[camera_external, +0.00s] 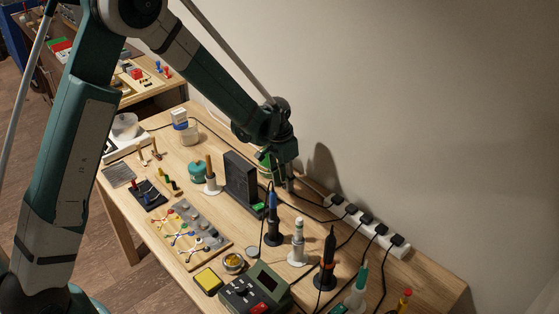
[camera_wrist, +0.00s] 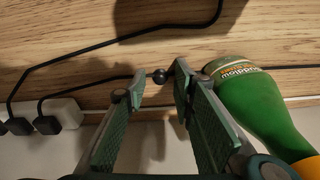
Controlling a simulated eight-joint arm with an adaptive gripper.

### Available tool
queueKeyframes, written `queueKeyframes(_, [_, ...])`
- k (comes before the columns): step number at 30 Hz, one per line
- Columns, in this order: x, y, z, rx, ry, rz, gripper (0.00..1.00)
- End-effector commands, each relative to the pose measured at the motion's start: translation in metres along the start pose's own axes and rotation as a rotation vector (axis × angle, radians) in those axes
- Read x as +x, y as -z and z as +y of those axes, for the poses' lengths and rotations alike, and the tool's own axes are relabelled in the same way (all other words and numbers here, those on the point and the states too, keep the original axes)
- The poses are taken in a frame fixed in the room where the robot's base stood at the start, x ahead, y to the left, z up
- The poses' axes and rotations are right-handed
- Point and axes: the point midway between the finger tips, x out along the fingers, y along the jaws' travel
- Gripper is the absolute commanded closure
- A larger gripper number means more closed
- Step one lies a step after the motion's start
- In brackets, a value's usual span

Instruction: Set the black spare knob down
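In the outside view, my gripper (camera_external: 282,183) points down close to the wall, behind the black upright box (camera_external: 240,180). The knob cannot be made out there.
A green bottle (camera_wrist: 250,105) stands close beside my right finger in the wrist view. Black cables (camera_wrist: 110,42) run over the table near the fingertips. A white power strip (camera_external: 368,226) lies along the wall. Several soldering tools, including a blue-handled one (camera_external: 273,205), stand in front.

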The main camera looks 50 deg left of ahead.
Motion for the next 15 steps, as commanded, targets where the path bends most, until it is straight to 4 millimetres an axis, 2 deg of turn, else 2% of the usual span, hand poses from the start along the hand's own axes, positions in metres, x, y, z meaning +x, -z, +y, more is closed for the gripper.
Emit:
queueKeyframes(8, [-0.013, 0.0, 0.0, 0.0, 0.0, 0.0, 0.74])
queueKeyframes(15, [-0.042, 0.0, 0.0, 0.0, 0.0, 0.0, 0.74])
